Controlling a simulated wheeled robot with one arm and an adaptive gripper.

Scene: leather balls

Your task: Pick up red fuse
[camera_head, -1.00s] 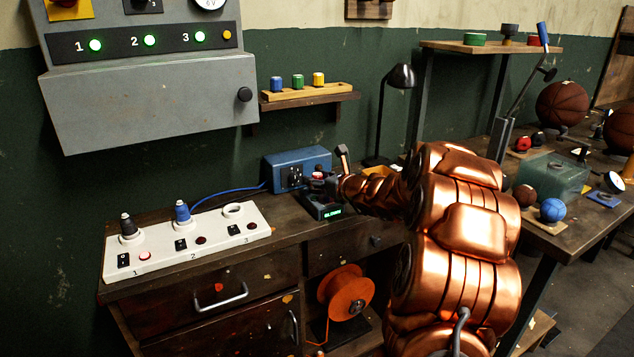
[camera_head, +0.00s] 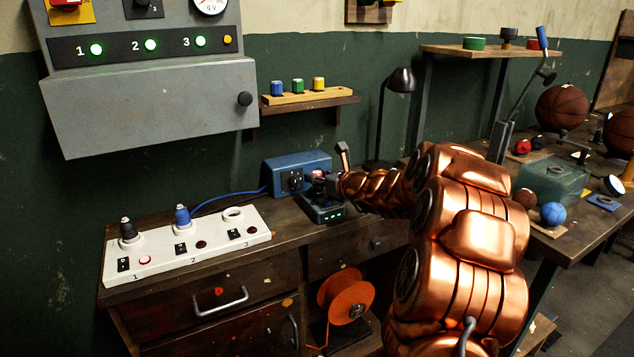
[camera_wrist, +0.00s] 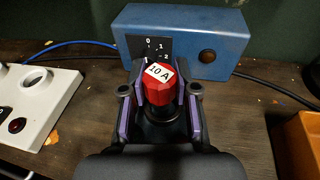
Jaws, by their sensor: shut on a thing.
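The red fuse (camera_wrist: 161,86), with a white "10 A" label on its top, stands between the fingers of my gripper (camera_wrist: 161,98) in the wrist view. The gripper is shut on it, with purple-lined pads at its left and right sides. In the head view my gripper (camera_head: 322,181) is at the black tester base (camera_head: 322,212), which shows small green lights. The fuse is mostly hidden there by the gripper. I cannot tell whether the fuse still touches the base.
A blue box (camera_head: 298,174) stands behind the gripper. A white panel (camera_head: 255,240) with two fuses and an empty third ring lies to the left. Blue, green and yellow fuses sit on a wall shelf (camera_head: 308,104). A black lamp (camera_head: 400,82) stands behind, to the right.

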